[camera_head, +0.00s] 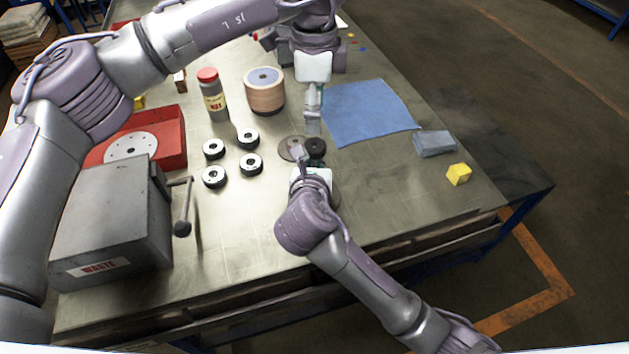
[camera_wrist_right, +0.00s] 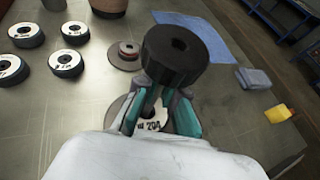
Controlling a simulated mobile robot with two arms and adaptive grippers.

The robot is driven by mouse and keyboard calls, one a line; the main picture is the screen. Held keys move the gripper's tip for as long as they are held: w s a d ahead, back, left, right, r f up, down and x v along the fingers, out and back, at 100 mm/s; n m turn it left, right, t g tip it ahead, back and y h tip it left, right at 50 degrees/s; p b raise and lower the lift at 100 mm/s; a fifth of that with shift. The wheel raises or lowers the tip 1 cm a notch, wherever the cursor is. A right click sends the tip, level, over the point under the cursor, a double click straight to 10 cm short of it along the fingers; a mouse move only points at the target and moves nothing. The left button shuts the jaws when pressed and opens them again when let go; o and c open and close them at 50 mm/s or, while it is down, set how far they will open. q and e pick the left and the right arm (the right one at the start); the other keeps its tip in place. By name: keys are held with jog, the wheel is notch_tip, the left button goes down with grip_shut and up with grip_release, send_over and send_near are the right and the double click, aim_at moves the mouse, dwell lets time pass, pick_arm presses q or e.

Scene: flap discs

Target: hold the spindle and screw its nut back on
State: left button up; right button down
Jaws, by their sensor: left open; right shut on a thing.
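My right gripper (camera_wrist_right: 180,85) is shut on a black round piece with a hexagonal hole, which looks like the nut (camera_wrist_right: 178,52); it also shows in the head view (camera_head: 316,147). The nut is clear of the table. Just left of it is a flat grey disc (camera_head: 291,148) with a small reddish and pale hub, seemingly the spindle (camera_wrist_right: 127,50); fingers partly cover it in the head view. My left gripper (camera_head: 313,128) is open and points down just above the nut in the head view. A grey disc marked 204 (camera_wrist_right: 150,126) lies below my right fingers, partly hidden.
Several black rings with white faces (camera_head: 251,164) lie to the left. A jar (camera_head: 213,95), a copper-coloured spool (camera_head: 264,93), a blue cloth (camera_head: 368,110), a yellow block (camera_head: 458,174), a red tray (camera_head: 170,135) and a grey waste box (camera_head: 110,220) surround the work area.

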aim_at(315, 147)
pick_arm(q)
jog(key=shift+f, duration=4.05)
